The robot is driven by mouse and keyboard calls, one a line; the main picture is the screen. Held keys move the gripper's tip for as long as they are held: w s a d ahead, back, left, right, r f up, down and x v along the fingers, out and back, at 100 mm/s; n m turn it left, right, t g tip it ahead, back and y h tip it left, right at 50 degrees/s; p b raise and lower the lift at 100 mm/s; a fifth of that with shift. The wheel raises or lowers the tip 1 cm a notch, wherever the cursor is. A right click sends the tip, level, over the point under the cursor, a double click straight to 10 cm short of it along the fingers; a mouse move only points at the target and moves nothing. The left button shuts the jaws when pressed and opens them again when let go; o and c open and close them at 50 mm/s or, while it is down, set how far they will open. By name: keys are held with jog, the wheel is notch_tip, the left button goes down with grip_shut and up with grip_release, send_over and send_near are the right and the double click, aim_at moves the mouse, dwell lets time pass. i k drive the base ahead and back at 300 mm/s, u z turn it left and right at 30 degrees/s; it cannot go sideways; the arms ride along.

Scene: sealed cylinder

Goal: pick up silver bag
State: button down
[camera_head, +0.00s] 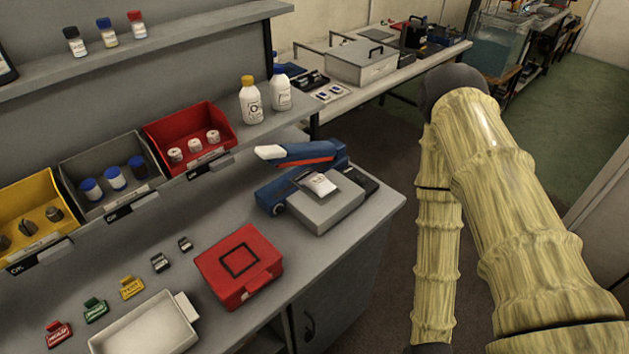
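A small pale silver-white bag (320,184) with a dark print lies on the grey top of a blue and grey sealing machine (325,209). The machine's blue lever, with a white end and a red strip, is raised above and behind the bag. My arm, in a yellowish sleeve, fills the right side of the view, bent with its forearm pointing down past the bottom edge. My gripper is out of the picture, so its state and what it holds do not show.
A red case (238,266) and a white tray (146,326) stand on the bench (222,205), left of the machine. Yellow, grey and red bins (190,139) line the back. Two white bottles (251,100) stand behind the machine. The bench edge is close to its right.

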aim_at(317, 183)
jog(key=z, duration=0.65)
jog(key=k, duration=0.95)
jog(key=u, duration=1.05)
jog(key=i, duration=0.5)
